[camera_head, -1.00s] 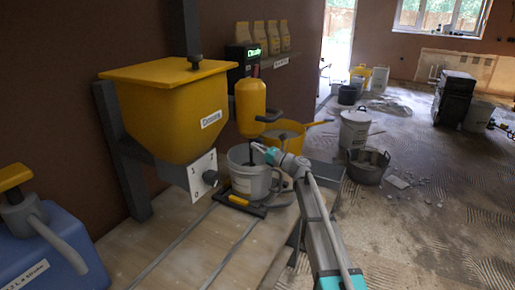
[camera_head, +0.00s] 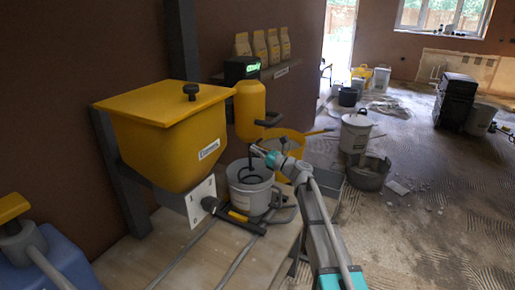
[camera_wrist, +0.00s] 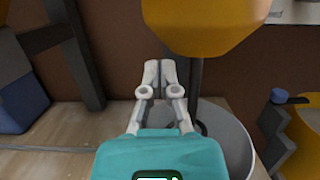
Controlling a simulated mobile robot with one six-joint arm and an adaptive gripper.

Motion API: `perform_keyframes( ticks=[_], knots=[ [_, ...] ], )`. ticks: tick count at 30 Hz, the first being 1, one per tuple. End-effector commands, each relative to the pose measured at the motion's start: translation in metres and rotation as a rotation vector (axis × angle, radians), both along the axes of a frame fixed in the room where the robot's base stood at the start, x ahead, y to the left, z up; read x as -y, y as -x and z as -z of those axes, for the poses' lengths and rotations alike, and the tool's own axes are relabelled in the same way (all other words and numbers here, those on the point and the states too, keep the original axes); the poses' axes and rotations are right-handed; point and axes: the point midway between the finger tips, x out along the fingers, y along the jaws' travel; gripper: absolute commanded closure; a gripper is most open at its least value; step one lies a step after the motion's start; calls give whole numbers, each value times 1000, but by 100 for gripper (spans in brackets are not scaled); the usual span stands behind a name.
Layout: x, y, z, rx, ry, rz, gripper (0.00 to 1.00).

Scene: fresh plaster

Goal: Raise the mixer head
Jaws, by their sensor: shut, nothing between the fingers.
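The yellow mixer head (camera_head: 249,112) hangs on its stand by the wall, with a black side handle. Its dark shaft and curved paddle (camera_head: 251,168) reach down to the grey bucket (camera_head: 240,198); the upper part of the paddle shows above the rim. My gripper (camera_head: 260,152) is shut and empty, just below the head and beside the shaft. In the wrist view my gripper's fingertips (camera_wrist: 160,70) point up at the underside of the mixer head (camera_wrist: 205,22), left of the shaft (camera_wrist: 195,80). I cannot tell whether they touch it.
A yellow hopper (camera_head: 165,140) with a numbered dial plate stands left of the bucket. A yellow tub (camera_head: 287,142) is behind my arm. A blue container (camera_head: 50,255) is at lower left. The bench (camera_head: 165,258) is clear at the front.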

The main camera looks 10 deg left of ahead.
Motion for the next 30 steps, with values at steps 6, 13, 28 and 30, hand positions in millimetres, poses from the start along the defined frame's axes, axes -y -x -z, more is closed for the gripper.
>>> perform_keyframes(
  ticks=[6,13,28,30],
  knots=[
    [-1,6,-41,1,-2,-4,100],
    [-1,6,-74,1,-2,-3,100],
    [1,5,-124,1,-1,-1,100],
    [1,5,-126,1,-1,-1,100]
  ],
)
